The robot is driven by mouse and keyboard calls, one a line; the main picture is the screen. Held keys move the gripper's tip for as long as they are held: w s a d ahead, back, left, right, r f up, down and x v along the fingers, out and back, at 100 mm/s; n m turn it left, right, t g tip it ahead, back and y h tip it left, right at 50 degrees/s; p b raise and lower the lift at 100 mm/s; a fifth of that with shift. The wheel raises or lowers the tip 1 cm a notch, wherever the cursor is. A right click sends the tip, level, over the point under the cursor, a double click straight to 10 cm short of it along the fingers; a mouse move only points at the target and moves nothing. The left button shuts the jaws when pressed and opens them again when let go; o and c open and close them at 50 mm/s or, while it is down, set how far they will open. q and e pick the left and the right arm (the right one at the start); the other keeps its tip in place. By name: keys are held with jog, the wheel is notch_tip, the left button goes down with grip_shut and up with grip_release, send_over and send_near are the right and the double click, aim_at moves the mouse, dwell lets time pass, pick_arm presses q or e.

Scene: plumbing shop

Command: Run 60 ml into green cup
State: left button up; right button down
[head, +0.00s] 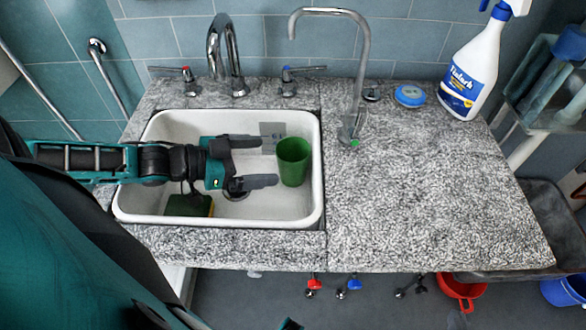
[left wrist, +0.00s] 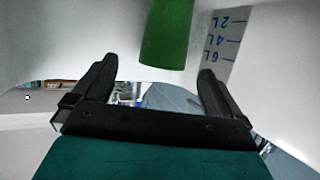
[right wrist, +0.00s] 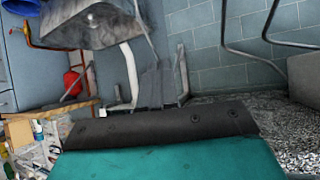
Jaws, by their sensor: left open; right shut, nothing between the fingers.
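A green cup (head: 293,162) stands upright in the right part of the white sink basin. It also shows at the top of the left wrist view (left wrist: 166,35). My left gripper (head: 268,161) is open in the basin, just left of the cup, its fingers pointing at it. The cup appears to be beyond the fingertips. A chrome tap (head: 225,50) stands behind the basin with a red-marked handle (head: 188,75) and a blue-marked handle (head: 287,78). A thin gooseneck tap (head: 364,65) with a green mark stands on the counter. My right gripper (right wrist: 157,85) is shut and empty, away from the cup.
The sink (head: 318,190) has a litre scale (head: 270,133) on its back wall and a green sponge (head: 188,206) at front left. A blue disc (head: 410,95) and a spray bottle (head: 474,65) stand at the counter's back. The right counter (head: 440,190) is mostly clear.

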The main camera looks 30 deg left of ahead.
aim_at(286, 157)
pick_arm(q)
jog(key=shift+b+x, duration=0.35)
jog(key=shift+x, duration=0.55)
jog(key=shift+b+x, duration=0.8)
jog(key=shift+x, duration=0.25)
jog(key=shift+w+f, duration=0.35)
jog(key=shift+w, duration=0.05)
jog(key=shift+w+d+f+b, duration=0.2)
jog(key=shift+w+d+b, duration=0.15)
jog(key=shift+w+b, duration=0.2)
jog(key=shift+w+d+f, duration=0.15)
jog(key=shift+w+d, duration=0.15)
jog(key=shift+w, duration=0.1)
pick_arm(e)
jog(key=shift+w+a+f+y, duration=0.3)
jog(key=shift+w+a+f, duration=0.3)
jog(key=shift+a, duration=0.25)
pick_arm(q)
jog(key=shift+c, duration=0.2)
jog(key=c, duration=1)
pick_arm(e)
jog(key=shift+s+f, duration=0.15)
